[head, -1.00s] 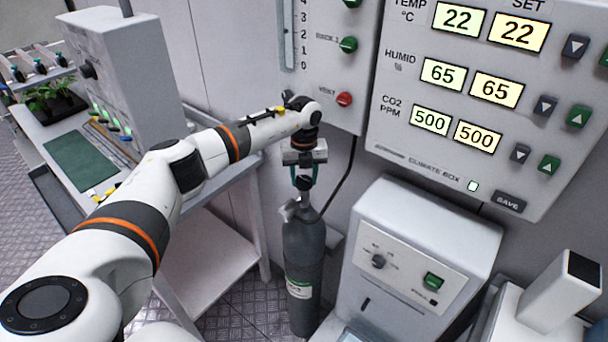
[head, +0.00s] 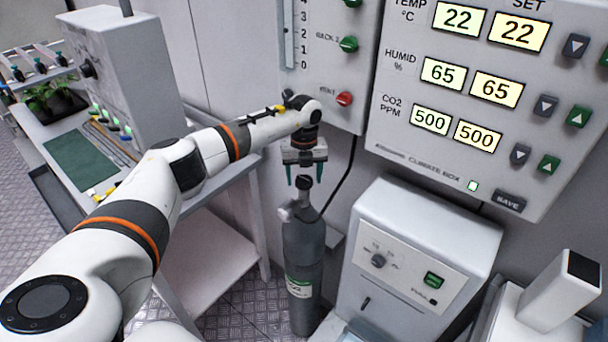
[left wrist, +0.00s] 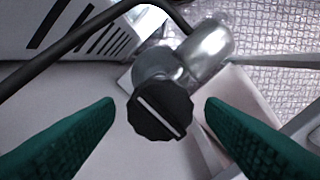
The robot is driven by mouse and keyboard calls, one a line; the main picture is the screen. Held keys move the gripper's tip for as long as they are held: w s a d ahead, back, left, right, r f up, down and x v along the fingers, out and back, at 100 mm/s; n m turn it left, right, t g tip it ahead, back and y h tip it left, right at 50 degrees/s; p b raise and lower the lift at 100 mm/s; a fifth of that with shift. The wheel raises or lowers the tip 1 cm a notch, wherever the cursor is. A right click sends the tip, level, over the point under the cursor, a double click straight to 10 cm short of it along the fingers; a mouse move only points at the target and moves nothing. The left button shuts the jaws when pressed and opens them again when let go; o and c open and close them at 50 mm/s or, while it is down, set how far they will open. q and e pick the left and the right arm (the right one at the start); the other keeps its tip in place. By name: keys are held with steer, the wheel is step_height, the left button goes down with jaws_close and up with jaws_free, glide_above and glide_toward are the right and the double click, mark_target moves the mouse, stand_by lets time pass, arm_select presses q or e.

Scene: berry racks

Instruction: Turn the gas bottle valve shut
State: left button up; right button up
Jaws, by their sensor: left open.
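The gas bottle (head: 303,262) is a dark grey cylinder with a pale label, standing upright on the floor. Its black valve knob (head: 304,184) sits on top, on a silver fitting. In the left wrist view the ribbed knob (left wrist: 160,110) has a white line running slantwise from upper left to lower right. My left gripper (head: 305,182) points down over the knob with its green fingers spread. In the left wrist view the fingers (left wrist: 160,106) stand on either side of the knob, with a gap at each side. My right gripper is not in view.
A white machine (head: 415,270) with a dial and green switch stands right of the bottle. A white table (head: 215,215) stands to its left. The climate box (head: 470,110) hangs on the wall behind. A black hose (head: 345,175) runs down beside the bottle.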

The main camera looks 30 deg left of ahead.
mark_target(304, 179)
arm_select(q)
step_height(304, 179, up, 12)
steer(key=b, duration=0.2)
steer(key=shift+b, duration=0.4)
steer(key=shift+f, duration=0.1)
